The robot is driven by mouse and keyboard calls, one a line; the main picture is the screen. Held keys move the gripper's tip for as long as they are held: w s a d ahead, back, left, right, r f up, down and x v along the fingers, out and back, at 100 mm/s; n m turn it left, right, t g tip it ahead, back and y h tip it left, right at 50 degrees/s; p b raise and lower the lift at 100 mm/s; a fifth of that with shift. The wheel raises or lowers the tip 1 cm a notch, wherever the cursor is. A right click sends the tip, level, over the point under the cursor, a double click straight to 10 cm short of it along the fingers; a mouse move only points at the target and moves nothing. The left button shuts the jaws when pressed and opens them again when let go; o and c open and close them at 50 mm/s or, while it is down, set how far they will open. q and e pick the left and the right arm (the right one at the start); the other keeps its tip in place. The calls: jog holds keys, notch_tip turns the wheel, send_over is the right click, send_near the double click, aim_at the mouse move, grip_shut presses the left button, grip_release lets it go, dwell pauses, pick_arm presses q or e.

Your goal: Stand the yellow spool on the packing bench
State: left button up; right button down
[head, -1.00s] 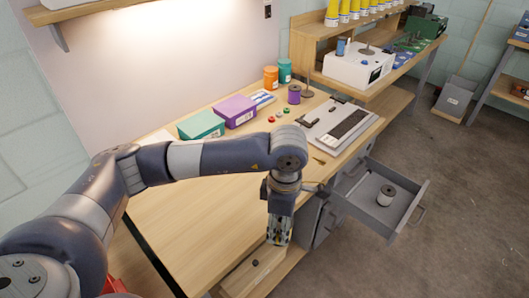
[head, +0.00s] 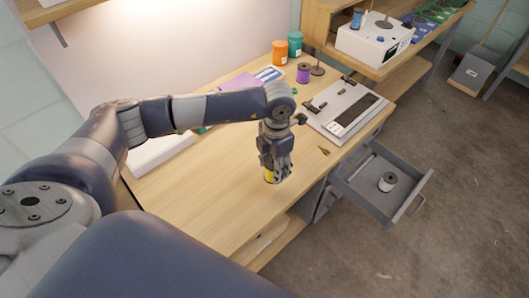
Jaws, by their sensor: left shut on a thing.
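My left gripper (head: 274,172) points down over the front part of the wooden bench (head: 215,205). It is shut on the yellow spool (head: 269,177), which shows as a small yellow patch low between the fingers. The fingers hide most of the spool. The spool looks roughly upright and is at or just above the bench top; I cannot tell whether it touches. My right gripper is not in view.
A purple spool (head: 303,73), orange pot (head: 280,52) and teal pot (head: 295,44) stand at the back. A grey device (head: 342,110) lies to the right. Bench around the gripper is clear.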

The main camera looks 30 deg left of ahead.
pick_arm(q)
jog(key=w+a, duration=0.1)
jog(key=a, duration=0.1)
jog(key=w+a+p, duration=0.1)
jog(key=w+a, duration=0.1)
jog(key=shift+a+f, duration=0.15)
jog(key=shift+f, duration=0.05)
jog(key=f, duration=0.1)
jog(key=f+p, duration=0.2)
jog(key=shift+w+a+f, duration=0.15)
jog(key=shift+w+a, duration=0.15)
jog(key=shift+f, duration=0.3)
jog(key=o, duration=1.1)
